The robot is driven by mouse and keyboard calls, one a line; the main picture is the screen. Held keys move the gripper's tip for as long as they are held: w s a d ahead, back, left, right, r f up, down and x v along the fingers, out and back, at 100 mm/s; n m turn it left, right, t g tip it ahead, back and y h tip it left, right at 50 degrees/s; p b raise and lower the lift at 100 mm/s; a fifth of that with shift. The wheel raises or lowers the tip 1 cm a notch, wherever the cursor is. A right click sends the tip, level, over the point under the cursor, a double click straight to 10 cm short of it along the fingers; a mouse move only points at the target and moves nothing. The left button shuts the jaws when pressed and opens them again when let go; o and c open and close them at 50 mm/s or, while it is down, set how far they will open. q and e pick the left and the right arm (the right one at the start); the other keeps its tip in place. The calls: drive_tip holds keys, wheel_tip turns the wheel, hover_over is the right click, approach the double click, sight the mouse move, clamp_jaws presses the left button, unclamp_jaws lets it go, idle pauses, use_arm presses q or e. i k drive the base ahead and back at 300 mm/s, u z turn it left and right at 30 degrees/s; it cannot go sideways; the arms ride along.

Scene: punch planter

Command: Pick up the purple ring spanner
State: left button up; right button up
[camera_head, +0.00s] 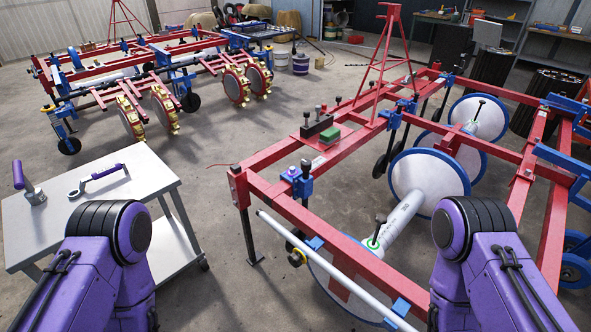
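The purple ring spanner (103,174) lies on the white-topped table (150,184) at the left. It has a purple handle and a metal ring end at its left. A second tool with an upright purple handle (18,174) and a grey metal base stands to its left on the same table. Two of my purple arm links show at the bottom, one at the left in front of the table and one at the right. Neither gripper shows, so I cannot see their fingers. Nothing is seen touching the spanner.
A large red frame (276,214) with big pale discs (428,182) fills the right side. Another red machine (120,80) stands behind the table. Open concrete floor (215,150) lies between them. Shelves (555,65) and buckets (300,64) stand at the back.

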sight(105, 172)
drive_tip(key=u, duration=1.65)
drive_tip(key=i, duration=1.3)
drive_tip(key=z, duration=0.85)
